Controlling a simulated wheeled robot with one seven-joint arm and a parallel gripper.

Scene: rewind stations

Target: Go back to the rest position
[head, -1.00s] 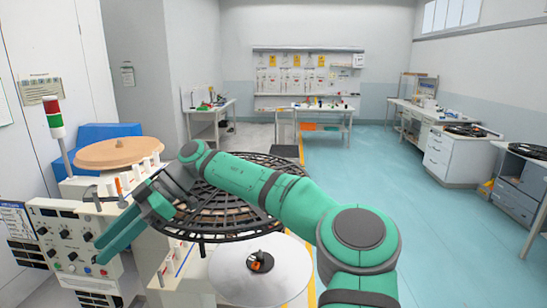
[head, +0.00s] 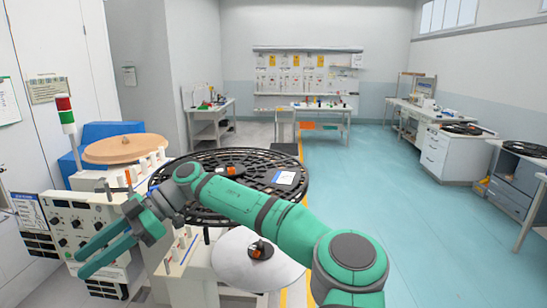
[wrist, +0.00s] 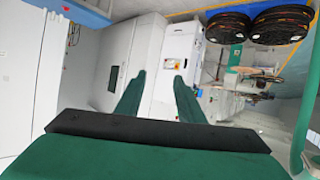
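My green arm reaches to the left across the middle of the head view, with my gripper (head: 86,261) at the left in front of the grey control panel (head: 75,222). The two green fingers are apart, with nothing between them. In the wrist view my gripper (wrist: 158,82) also shows open and empty, pointing toward white machine cabinets. The gripper is apart from the black slotted reel (head: 262,162), which lies flat behind my arm. My arm hides part of the reel.
A white disc (head: 232,273) with a dark hub lies below the arm. A tan round plate (head: 126,149) and a red-green signal light (head: 66,115) stand at left. Benches line the back and right walls. The blue floor (head: 400,215) at right is clear.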

